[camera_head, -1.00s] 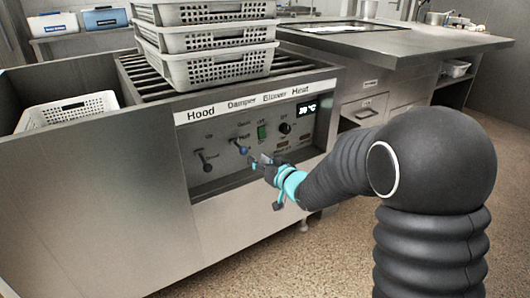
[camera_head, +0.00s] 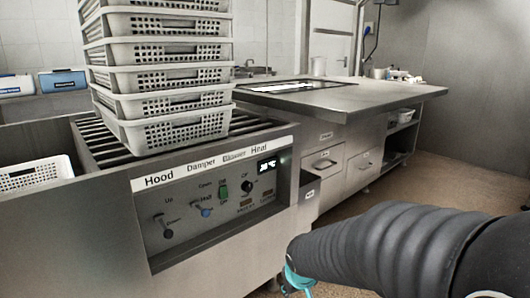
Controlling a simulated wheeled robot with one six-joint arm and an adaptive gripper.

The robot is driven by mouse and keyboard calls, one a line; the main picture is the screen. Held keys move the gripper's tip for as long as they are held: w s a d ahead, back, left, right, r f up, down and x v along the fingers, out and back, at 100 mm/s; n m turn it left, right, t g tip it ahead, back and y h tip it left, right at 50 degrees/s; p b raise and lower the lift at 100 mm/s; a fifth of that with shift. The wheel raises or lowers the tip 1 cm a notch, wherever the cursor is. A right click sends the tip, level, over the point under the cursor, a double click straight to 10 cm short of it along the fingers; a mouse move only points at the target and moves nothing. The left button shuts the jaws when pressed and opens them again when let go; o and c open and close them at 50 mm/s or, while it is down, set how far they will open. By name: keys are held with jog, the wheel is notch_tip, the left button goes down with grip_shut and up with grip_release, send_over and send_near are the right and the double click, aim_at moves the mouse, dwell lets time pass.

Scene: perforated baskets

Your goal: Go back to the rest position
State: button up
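My black ribbed arm (camera_head: 385,250) reaches in from the lower right. The cyan part at its end, by my gripper (camera_head: 298,283), shows at the bottom edge, low and to the right of the machine's control panel (camera_head: 215,208). The fingers are hidden or cut off, so I cannot see whether they are open or hold anything. The arm's end appears apart from the panel's knobs and levers in this view.
A tall stack of white perforated baskets (camera_head: 172,130) stands on the machine's roller top. Another basket (camera_head: 36,174) lies at left. A metal table (camera_head: 350,98) with drawers stands behind. Brown floor (camera_head: 440,190) is open at right.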

jog(key=s+d+r+m, duration=0.1)
jog(key=s+d+r, duration=0.1)
jog(key=s+r, duration=0.2)
jog(key=s+d+r+m, duration=0.1)
jog(key=s+d+r, duration=0.2)
jog(key=s, duration=0.6)
jog(key=s+d+r+m, duration=0.1)
jog(key=s+d+r, duration=0.2)
jog(key=s+r, duration=0.2)
jog(key=s, duration=0.2)
jog(key=shift+s+m, duration=0.3)
